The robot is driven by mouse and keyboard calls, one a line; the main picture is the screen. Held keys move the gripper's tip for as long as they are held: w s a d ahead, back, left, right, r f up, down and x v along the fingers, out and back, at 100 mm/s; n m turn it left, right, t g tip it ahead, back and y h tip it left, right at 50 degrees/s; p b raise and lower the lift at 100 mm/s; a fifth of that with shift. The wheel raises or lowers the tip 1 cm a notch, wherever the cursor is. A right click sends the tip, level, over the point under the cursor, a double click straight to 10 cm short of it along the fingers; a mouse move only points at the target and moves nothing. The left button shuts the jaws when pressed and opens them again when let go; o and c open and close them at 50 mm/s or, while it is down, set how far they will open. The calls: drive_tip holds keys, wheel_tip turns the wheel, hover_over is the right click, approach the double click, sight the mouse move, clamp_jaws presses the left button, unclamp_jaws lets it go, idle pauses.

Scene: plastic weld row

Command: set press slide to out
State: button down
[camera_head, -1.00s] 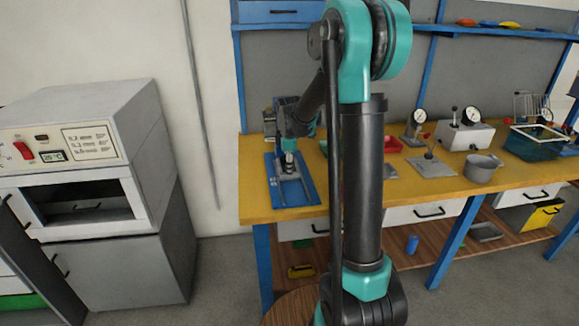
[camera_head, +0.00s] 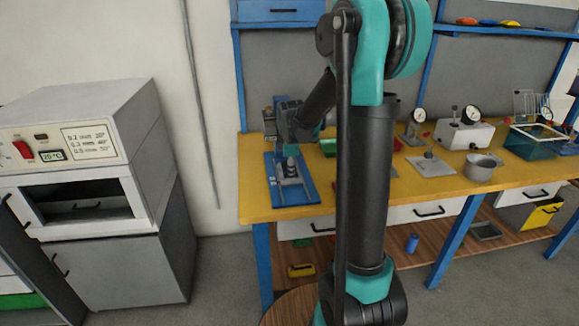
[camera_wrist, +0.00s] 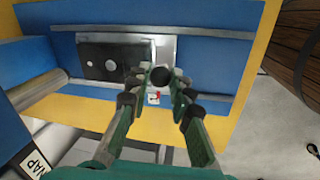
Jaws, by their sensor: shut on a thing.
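The press (camera_head: 272,192) has a blue base with two rails and stands at the left end of the yellow bench. Its grey slide plate (camera_wrist: 165,50) carries a dark block (camera_wrist: 115,62) and lies between the rails in the wrist view. A round black knob (camera_wrist: 159,74) stands at the plate's end. My gripper (camera_wrist: 163,82) is shut on the knob, with a fingertip on each side. In the head view my gripper (camera_head: 291,165) is over the front half of the base, and partly hides the slide.
The yellow bench top (camera_head: 245,205) ends just in front of the press. Gauges and a grey pot (camera_head: 480,168) stand farther right. A white oven (camera_head: 80,130) is at left.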

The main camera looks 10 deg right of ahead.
drive_tip(key=s, duration=0.9)
drive_tip(key=shift+s, duration=0.3)
drive_tip(key=c, duration=1.3)
unclamp_jaws()
drive_tip(key=shift+s, duration=0.15)
drive_tip(key=shift+c, duration=0.2)
drive_tip(key=shift+r, duration=0.1)
wheel_tip(320, 180, up, 12)
drive_tip(key=s, duration=0.2)
drive_tip(key=shift+a+f, duration=0.2)
drive_tip(key=shift+a, duration=0.05)
drive_tip(key=s+d+f+m+t, duration=0.2)
drive_tip(key=s+d+f+m, duration=0.2)
drive_tip(key=s+f+m, duration=1)
wheel_tip(320, 180, down, 3)
drive_tip(key=shift+s+d+r+m, duration=0.15)
drive_tip(key=shift+r+m, duration=0.05)
drive_tip(key=shift+m, duration=0.7)
